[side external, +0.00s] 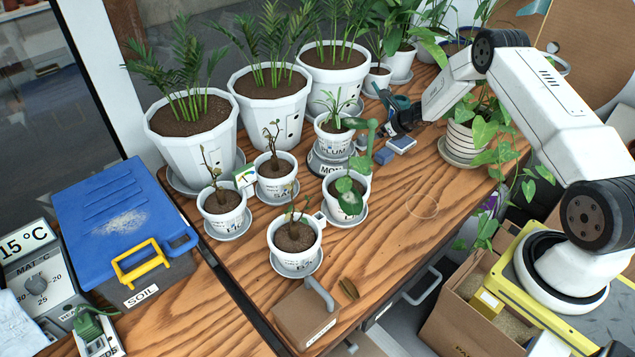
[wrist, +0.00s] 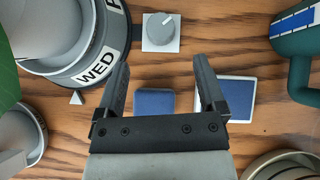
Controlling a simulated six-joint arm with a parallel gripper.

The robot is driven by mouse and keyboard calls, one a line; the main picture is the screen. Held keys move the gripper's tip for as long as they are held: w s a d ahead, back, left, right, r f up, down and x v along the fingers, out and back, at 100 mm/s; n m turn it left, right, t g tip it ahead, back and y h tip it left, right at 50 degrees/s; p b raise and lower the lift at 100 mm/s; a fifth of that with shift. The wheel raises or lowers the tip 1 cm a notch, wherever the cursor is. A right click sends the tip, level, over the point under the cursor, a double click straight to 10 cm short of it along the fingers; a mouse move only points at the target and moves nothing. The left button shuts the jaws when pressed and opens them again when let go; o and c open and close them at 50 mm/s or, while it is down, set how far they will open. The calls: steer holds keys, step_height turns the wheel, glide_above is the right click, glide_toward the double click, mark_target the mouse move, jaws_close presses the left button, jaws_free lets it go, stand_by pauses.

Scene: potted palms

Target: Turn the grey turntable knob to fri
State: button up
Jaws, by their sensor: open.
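The grey knob (wrist: 160,29) sits on a small white plate on the table in the wrist view, with a light pointer line aimed to the upper right. The turntable (wrist: 88,66), with a black rim and day labels, is left of it. WED and part of another label show on the rim, beside a small white triangle marker (wrist: 76,97) on the table. In the side view the turntable (side external: 327,166) carries a white pot and shows MON. My gripper (side external: 384,110) is right of it. In the wrist view my gripper (wrist: 162,65) is open and empty, below the knob in the picture.
Blue pads (wrist: 155,102) (wrist: 238,98) lie under and beside my gripper. A green watering can (wrist: 298,48) is at the right in the wrist view. Small potted seedlings (side external: 295,240) crowd the turntable's left side.

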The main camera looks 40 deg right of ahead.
mark_target(364, 138)
steer(key=shift+w+f, duration=0.15)
steer(key=shift+x, duration=3.7)
jaws_close()
